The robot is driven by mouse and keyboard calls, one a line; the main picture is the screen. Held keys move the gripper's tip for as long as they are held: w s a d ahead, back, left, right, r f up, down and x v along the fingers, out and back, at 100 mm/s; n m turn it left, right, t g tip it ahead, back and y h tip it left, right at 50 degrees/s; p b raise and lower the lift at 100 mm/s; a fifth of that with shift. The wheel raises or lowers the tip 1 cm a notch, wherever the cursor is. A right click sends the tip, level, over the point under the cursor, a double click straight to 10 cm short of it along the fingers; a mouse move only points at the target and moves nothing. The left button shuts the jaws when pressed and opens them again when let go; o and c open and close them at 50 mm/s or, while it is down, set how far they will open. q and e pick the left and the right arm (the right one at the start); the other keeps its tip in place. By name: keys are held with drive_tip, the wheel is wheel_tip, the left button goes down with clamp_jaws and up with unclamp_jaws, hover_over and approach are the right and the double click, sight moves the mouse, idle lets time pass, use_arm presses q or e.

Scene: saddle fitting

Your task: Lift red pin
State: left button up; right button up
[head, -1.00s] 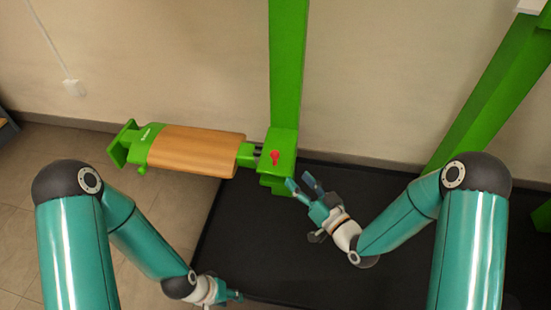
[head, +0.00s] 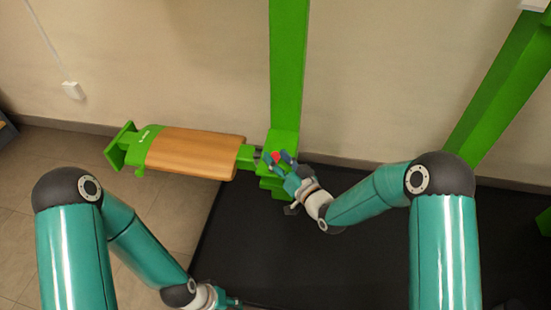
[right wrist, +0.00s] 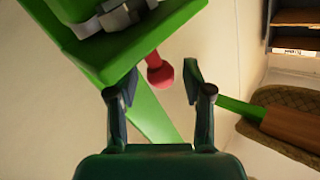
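The red pin (head: 275,156) stands at the green post bracket (head: 284,143); its round head shows in the right wrist view (right wrist: 161,74). My right gripper (head: 278,158) is at the pin, with its fingers spread. In the right wrist view the open fingers (right wrist: 161,85) are apart, with the pin head between and slightly beyond the tips, and I see no contact. My left gripper (head: 232,303) is low at the bottom of the head view, far from the pin; whether its fingers are open is too small to tell.
A green saddle with a wooden pad (head: 196,153) extends left from the post. A black mat (head: 260,250) covers the floor below. A slanted green beam (head: 500,85) rises at the right. The wall is close behind the post.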

clamp_jaws()
wheel_tip(320, 180, up, 2)
drive_tip(key=shift+r, duration=0.15)
drive_tip(key=shift+d, duration=0.1)
drive_tip(key=shift+o, duration=0.8)
unclamp_jaws()
